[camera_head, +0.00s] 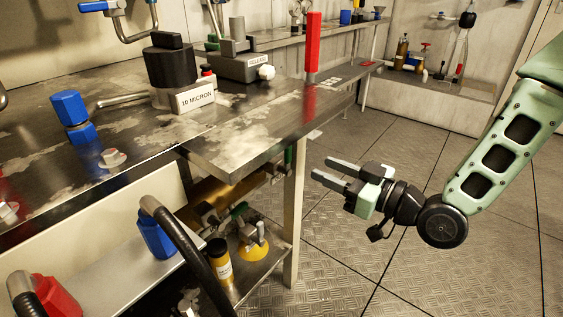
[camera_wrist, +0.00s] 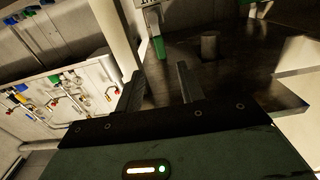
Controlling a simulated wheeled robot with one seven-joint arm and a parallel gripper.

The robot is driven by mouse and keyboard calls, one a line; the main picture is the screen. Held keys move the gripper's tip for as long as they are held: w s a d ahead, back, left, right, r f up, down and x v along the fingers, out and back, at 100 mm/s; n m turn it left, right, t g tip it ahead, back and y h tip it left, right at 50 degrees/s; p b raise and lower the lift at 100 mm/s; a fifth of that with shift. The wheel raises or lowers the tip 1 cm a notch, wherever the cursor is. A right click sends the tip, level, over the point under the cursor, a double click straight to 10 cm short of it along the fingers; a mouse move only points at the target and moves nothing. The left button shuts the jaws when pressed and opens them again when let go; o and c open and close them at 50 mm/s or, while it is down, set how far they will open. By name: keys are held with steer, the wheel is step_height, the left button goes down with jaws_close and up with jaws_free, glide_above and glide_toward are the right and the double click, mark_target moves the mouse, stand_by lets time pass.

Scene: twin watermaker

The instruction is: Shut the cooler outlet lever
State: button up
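No lever in view carries a readable cooler outlet label, so I cannot tell which one it is. A tall red bar (camera_head: 313,48) stands upright at the bench's right corner. A small green handle (camera_head: 288,160) hangs under the bench edge. In the wrist view a green handle (camera_wrist: 158,47) points down beyond the gap between my fingers; it may be the same one. My gripper (camera_head: 321,168) is open and empty, right of the bench leg and apart from everything. Its two fingers also show in the wrist view (camera_wrist: 160,72).
The dark metal bench (camera_head: 240,140) fills the left, with a "10 MICRON" block (camera_head: 195,97) and a blue knob (camera_head: 70,108). A pale leg (camera_head: 294,215) stands left of my gripper. A valve panel (camera_wrist: 70,100) shows at the wrist view's left. The right floor is clear.

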mark_target(290, 154)
steer(key=b+x, duration=0.2)
steer(key=x, duration=1)
steer(key=shift+w+a, duration=0.15)
steer(key=shift+a, duration=0.05)
jaws_close()
